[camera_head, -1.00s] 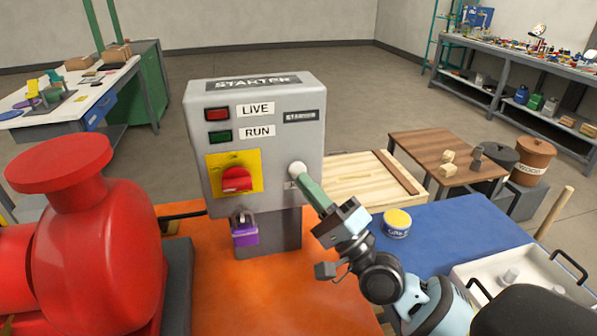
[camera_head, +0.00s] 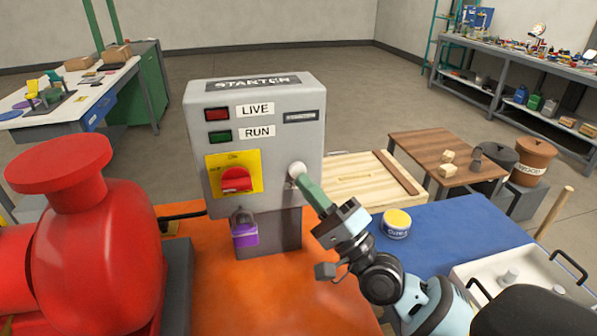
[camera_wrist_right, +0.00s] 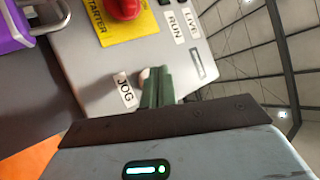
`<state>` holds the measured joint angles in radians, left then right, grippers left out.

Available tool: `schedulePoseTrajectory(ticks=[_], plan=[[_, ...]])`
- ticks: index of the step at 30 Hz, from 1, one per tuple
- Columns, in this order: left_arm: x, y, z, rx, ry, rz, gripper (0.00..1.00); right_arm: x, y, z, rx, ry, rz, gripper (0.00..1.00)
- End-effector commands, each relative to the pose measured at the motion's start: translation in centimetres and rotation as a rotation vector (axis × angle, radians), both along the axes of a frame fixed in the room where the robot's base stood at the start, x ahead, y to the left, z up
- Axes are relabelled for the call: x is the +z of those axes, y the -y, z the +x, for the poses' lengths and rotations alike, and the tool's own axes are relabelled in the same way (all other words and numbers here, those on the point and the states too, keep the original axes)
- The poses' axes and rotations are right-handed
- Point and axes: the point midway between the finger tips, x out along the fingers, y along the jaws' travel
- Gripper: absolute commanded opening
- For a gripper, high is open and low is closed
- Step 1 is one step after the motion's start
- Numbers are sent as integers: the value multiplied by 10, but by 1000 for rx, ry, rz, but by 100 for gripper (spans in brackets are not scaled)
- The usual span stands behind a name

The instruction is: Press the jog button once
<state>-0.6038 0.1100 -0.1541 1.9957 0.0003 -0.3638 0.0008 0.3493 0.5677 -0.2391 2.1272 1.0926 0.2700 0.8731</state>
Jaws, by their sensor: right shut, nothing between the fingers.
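The grey starter box (camera_head: 262,165) stands on the orange bench top, with a LIVE lamp, a RUN lamp and a red rotary switch (camera_head: 236,179) on a yellow plate. The pale round jog button (camera_head: 297,169) is at the lower right of its front face. In the wrist view the button (camera_wrist_right: 146,74) shows beside the JOG label (camera_wrist_right: 125,90), partly hidden by my fingers. My right gripper (camera_head: 304,182) is shut and empty, its green fingertips at the button; they look touching or nearly so. In the wrist view the right gripper (camera_wrist_right: 158,75) covers part of the button. My left gripper is not in view.
A purple padlock (camera_head: 244,233) hangs below the switch. A large red pump (camera_head: 75,230) fills the left. A yellow-topped tin (camera_head: 397,223) stands on the blue mat (camera_head: 455,222), with a white tray (camera_head: 480,290) at right.

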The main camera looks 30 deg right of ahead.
Motion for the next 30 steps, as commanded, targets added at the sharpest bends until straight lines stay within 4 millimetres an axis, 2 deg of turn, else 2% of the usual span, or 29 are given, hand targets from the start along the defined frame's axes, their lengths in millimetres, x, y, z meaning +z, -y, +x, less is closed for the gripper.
schedulePoseTrajectory(ticks=[21,30], plan=[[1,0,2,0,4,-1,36,0,0,0,0,0,0,0],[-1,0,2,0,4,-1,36,0,2,8,0,0,0,0]])
